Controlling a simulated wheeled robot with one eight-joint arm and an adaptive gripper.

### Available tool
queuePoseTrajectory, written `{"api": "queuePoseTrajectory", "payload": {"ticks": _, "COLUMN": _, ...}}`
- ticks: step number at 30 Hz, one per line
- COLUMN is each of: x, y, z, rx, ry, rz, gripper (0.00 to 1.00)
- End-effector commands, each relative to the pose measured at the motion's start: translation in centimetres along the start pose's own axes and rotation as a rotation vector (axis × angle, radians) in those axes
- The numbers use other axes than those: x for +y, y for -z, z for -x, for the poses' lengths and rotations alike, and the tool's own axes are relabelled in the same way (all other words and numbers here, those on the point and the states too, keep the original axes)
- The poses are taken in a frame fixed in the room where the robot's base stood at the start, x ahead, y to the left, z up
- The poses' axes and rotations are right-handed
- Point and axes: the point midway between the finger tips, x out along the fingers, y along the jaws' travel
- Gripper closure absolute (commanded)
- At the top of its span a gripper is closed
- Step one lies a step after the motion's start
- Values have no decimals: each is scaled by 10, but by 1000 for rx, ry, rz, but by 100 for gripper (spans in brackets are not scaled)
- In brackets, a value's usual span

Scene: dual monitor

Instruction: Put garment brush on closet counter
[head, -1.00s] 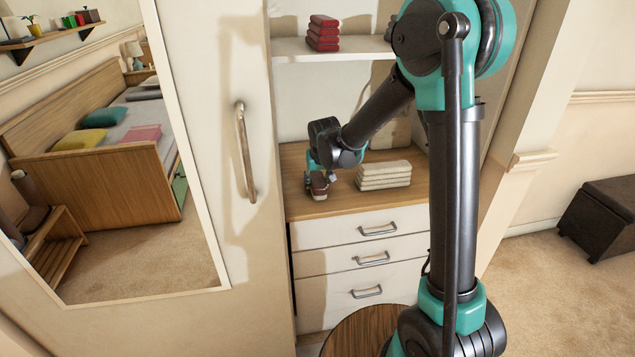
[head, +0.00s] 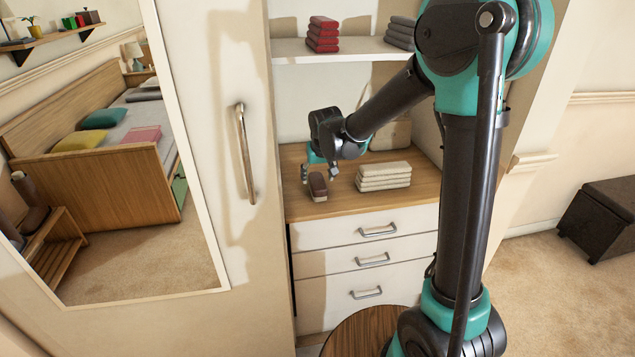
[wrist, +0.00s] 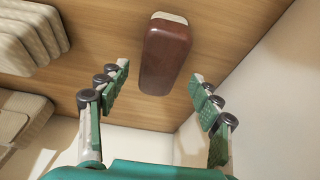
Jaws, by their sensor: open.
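The garment brush (head: 318,186) has a dark reddish-brown back and a pale underside. It rests on the wooden closet counter (head: 300,208), near its left front, left of a folded beige stack. In the wrist view the brush (wrist: 165,55) lies on the counter (wrist: 110,60), ahead of the fingertips and clear of them. My gripper (head: 319,172) is open and empty, a little above and behind the brush. In the wrist view its two spread fingers (wrist: 158,85) have a gap between them.
The folded beige stack (head: 384,176) sits close to the right of the brush. A shelf (head: 345,51) above holds red folded cloths (head: 323,34) and grey ones (head: 401,33). A mirrored door (head: 225,150) stands at the left. Drawers (head: 365,260) are below the counter.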

Motion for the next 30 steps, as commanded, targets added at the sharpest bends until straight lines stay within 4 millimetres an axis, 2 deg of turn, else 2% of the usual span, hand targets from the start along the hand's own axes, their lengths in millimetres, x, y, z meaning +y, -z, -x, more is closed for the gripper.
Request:
{"api": "queuePoseTrajectory", "payload": {"ticks": 6, "x": 0, "y": -1, "z": 41, "rx": 0, "ry": 0, "rz": 0, "gripper": 35}}
{"api": "queuePoseTrajectory", "payload": {"ticks": 12, "x": 0, "y": 0, "z": 68, "rx": 0, "ry": 0, "rz": 0, "gripper": 35}}
{"api": "queuePoseTrajectory", "payload": {"ticks": 17, "x": 0, "y": 0, "z": 78, "rx": 0, "ry": 0, "rz": -1, "gripper": 35}}
{"api": "queuePoseTrajectory", "payload": {"ticks": 23, "x": 6, "y": -4, "z": 81, "rx": 0, "ry": -2, "rz": -6, "gripper": 35}}
{"api": "queuePoseTrajectory", "payload": {"ticks": 26, "x": 30, "y": -25, "z": 82, "rx": -3, "ry": -12, "rz": -28, "gripper": 35}}
{"api": "queuePoseTrajectory", "payload": {"ticks": 29, "x": 72, "y": -67, "z": 84, "rx": -7, "ry": -30, "rz": -70, "gripper": 35}}
{"api": "queuePoseTrajectory", "payload": {"ticks": 30, "x": 90, "y": -89, "z": 84, "rx": -9, "ry": -38, "rz": -91, "gripper": 35}}
